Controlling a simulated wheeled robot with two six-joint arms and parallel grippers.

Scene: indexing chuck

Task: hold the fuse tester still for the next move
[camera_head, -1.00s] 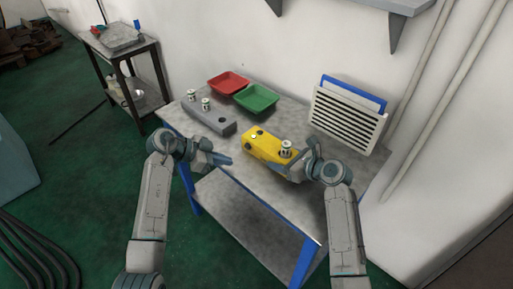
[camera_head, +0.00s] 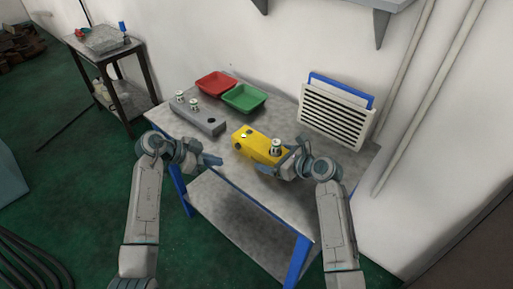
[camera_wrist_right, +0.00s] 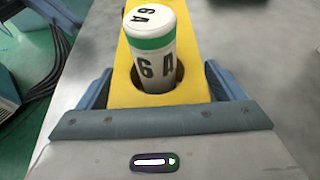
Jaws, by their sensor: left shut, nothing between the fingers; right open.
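The yellow fuse tester (camera_head: 248,146) lies on the metal workbench, and its near end shows in the right wrist view (camera_wrist_right: 120,92). A white fuse with a green band (camera_head: 277,147) stands slightly tilted in its round hole; it reads "6A" in the right wrist view (camera_wrist_right: 152,58). My right gripper (camera_head: 279,163) is open, with one finger on each side of the tester's right end. Whether the fingers touch it I cannot tell. My left gripper (camera_head: 217,160) is shut and empty, left of the tester and apart from it.
A grey block (camera_head: 207,124) holds two more fuses (camera_head: 194,104) at the bench's left. A red tray (camera_head: 201,86) and a green tray (camera_head: 236,107) stand behind. A white slatted rack (camera_head: 335,118) stands back right. The bench front (camera_head: 240,177) is clear.

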